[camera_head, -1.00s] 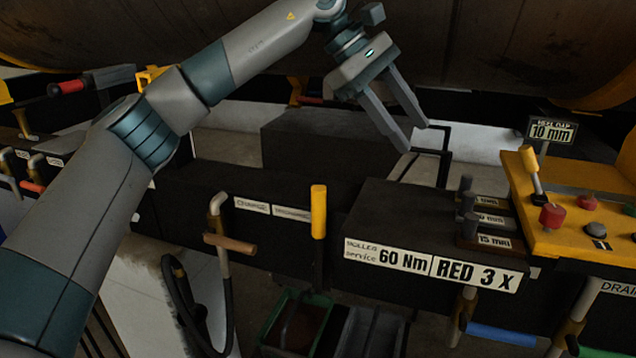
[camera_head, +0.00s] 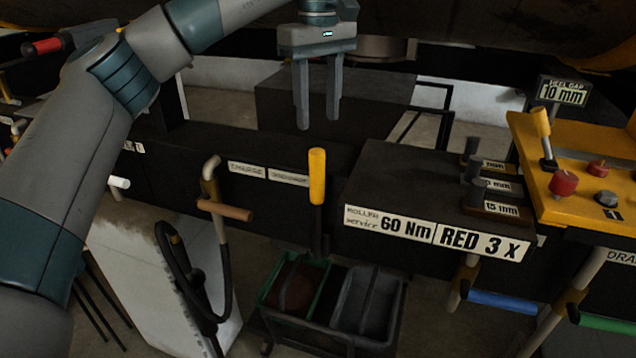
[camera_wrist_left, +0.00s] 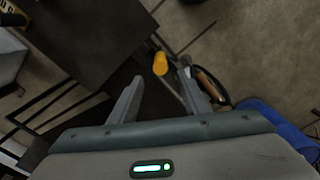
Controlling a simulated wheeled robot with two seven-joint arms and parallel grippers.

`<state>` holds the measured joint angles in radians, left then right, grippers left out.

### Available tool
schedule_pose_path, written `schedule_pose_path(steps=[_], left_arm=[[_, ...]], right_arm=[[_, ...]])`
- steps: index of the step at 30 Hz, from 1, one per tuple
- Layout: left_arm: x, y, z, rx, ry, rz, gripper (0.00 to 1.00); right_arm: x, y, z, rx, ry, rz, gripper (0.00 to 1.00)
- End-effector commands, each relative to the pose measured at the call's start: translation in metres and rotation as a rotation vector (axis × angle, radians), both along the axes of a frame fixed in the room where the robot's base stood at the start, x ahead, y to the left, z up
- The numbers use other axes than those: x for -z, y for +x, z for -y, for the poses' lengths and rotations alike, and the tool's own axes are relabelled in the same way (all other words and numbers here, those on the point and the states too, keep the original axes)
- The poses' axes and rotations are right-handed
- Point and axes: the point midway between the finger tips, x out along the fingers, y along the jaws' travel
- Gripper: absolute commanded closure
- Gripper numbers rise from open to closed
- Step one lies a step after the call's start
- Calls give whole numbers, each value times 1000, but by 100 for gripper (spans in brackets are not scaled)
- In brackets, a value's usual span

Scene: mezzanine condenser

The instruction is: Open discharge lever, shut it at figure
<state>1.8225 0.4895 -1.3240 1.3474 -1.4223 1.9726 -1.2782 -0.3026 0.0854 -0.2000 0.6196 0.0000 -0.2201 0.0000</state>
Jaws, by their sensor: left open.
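The lever with a yellow grip (camera_head: 317,177) stands upright at the front of the dark bench, just right of two small white labels (camera_head: 268,173). In the left wrist view the yellow grip (camera_wrist_left: 160,64) shows beyond and between the open fingers. My right gripper is not in view.
A bent pipe with a brown handle (camera_head: 225,210) and hose stands left of the lever. Below are green (camera_head: 318,290) and grey (camera_head: 398,310) bins. Right is a dark block with a "60 Nm, RED 3 X" sign (camera_head: 435,233), then a yellow panel (camera_head: 590,205) and a "10 mm" sign (camera_head: 562,92).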

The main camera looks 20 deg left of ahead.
Motion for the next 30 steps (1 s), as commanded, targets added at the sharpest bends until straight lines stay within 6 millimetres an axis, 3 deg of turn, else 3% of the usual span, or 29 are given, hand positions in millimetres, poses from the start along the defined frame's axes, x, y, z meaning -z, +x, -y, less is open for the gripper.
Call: schedule_pose_path(steps=[8,19,30], left_arm=[[29,0,-1,1,1,-3,57],[93,-1,-1,0,2,-4,57],[152,-1,0,-1,0,-4,57]], right_arm=[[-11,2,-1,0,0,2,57],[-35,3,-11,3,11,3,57],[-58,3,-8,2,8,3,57]])
